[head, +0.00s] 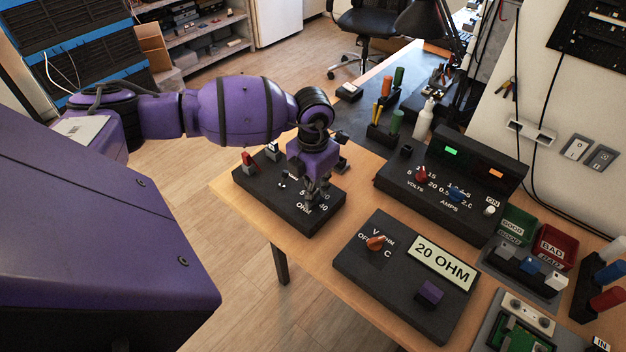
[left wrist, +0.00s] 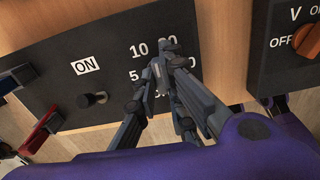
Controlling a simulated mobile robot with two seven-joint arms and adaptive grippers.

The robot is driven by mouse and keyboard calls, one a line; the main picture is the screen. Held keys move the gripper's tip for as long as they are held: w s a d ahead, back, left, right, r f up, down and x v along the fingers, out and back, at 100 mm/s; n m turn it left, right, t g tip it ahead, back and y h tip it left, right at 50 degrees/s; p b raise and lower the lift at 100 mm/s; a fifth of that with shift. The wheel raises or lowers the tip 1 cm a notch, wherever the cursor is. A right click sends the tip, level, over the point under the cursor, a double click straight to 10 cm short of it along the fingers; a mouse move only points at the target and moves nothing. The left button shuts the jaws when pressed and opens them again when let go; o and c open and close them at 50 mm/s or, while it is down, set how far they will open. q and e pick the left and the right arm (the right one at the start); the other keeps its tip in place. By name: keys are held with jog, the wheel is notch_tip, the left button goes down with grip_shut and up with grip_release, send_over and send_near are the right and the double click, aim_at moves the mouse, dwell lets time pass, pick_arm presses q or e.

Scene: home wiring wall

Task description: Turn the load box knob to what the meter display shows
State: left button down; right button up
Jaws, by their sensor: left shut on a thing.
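The black load box (head: 268,198) sits at the left edge of the bench. In the left wrist view its panel (left wrist: 62,70) shows an ON label, a black toggle and the numbers 10, 5 and a partly covered 20. The meter (head: 395,289), right of it, has a display (head: 441,262) reading 20 OHM and an orange selector knob (head: 375,243). My left gripper (head: 312,195) points down over the number dial and is shut on the load box knob. Its fingers (left wrist: 168,72) hide most of the knob, so its pointing direction cannot be told. My right gripper is not in view.
A power supply (head: 450,190) with lit displays stands behind the meter. Green (head: 518,222) and red (head: 556,246) bins are at the right. A red clip (left wrist: 42,130) sits at the load box's left edge. Bare bench lies between the load box and the meter.

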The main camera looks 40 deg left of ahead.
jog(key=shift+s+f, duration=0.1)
pick_arm(q)
jog(key=shift+m, duration=1.1)
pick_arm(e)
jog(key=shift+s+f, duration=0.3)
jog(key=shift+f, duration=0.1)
pick_arm(q)
jog(key=c, duration=1.8)
grip_release()
jog(key=shift+o, duration=0.2)
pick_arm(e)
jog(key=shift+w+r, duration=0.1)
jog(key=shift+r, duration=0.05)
pick_arm(q)
notch_tip(320, 180, up, 12)
